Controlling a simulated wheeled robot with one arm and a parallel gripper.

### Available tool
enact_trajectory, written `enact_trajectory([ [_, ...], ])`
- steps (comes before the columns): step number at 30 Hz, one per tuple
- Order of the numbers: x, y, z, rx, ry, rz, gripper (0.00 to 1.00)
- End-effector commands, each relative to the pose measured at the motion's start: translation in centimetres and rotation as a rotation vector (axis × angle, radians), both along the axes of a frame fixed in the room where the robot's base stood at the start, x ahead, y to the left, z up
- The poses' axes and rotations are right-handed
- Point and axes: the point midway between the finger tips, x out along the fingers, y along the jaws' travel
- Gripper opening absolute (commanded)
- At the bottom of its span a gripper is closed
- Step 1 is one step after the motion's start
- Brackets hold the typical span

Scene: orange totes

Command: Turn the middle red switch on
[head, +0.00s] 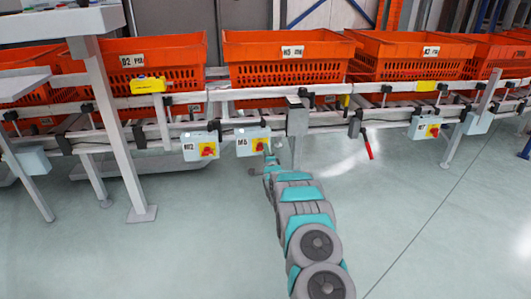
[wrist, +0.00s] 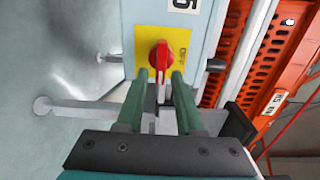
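The middle red switch (head: 260,146) sits on a yellow plate on a grey box (head: 243,147) marked M5, between two similar boxes. In the wrist view the red switch (wrist: 161,53) is in front of my gripper, its handle pointing down the picture. The yellow plate (wrist: 179,38) carries lettering, partly readable as OFF. My gripper (wrist: 160,78) is open, with one green finger on each side of the handle's lower part. I see gaps beside the handle; whether a finger touches it I cannot tell. In the head view my gripper (head: 269,158) is just below the box.
Box M2 (head: 199,146) with a red switch is close on the left; another switch box (head: 425,128) is farther right. Orange totes (head: 290,60) stand on the conveyor above. A red-handled lever (head: 368,146) hangs right of my arm. The floor (head: 430,200) at right is clear.

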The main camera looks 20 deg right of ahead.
Motion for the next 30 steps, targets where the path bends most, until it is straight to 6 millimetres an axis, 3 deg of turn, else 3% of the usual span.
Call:
enact_trajectory([
  [14, -0.5, 0.2, 0.0, 0.000, 0.003, 0.001, 0.45],
  [30, -6.3, 1.4, -0.1, 0.000, 0.005, 0.001, 0.45],
])
